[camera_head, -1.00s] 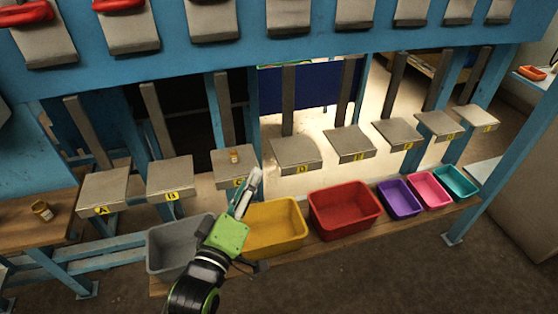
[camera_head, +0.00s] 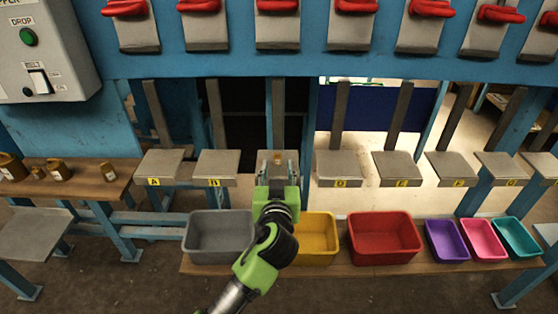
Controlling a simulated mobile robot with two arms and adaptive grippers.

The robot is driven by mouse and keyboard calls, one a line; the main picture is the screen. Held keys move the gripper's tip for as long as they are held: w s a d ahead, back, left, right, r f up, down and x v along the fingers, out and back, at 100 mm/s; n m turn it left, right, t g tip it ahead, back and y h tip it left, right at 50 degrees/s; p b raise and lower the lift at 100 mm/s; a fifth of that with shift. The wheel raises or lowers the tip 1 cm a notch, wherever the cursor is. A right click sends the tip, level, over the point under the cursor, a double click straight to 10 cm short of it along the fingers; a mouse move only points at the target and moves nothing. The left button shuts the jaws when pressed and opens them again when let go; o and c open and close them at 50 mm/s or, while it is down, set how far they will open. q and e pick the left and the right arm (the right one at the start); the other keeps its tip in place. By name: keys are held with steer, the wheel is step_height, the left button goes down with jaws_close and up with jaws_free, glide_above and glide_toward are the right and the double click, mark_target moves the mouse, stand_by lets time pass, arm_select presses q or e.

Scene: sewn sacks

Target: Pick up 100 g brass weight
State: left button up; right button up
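Several brass weights stand on the wooden bench at the left: a large one (camera_head: 12,167), a medium one (camera_head: 58,169) and a smaller one (camera_head: 108,171) among them. Their markings are too small to read. Another small brass-coloured piece (camera_head: 278,157) is at the platform in the middle, whose label is hidden behind my gripper. My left gripper (camera_head: 278,168) is in front of that platform, pointing away from me, its fingers apart. Whether it touches the brass piece I cannot tell. My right gripper is not in view.
A row of labelled grey platforms runs across the blue frame. Below stand grey (camera_head: 219,236), yellow (camera_head: 316,240), red (camera_head: 384,237), purple (camera_head: 447,241), pink (camera_head: 483,240) and teal bins (camera_head: 516,237) on a low shelf. A control box (camera_head: 45,60) hangs at upper left.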

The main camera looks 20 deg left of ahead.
mark_target(278, 159)
arm_select(q)
steer(key=b+x, duration=0.1)
steer(key=x, duration=0.5)
steer(key=shift+w+a+f, duration=0.15)
steer(key=shift+w, duration=0.1)
steer(key=shift+s, duration=0.1)
jaws_close()
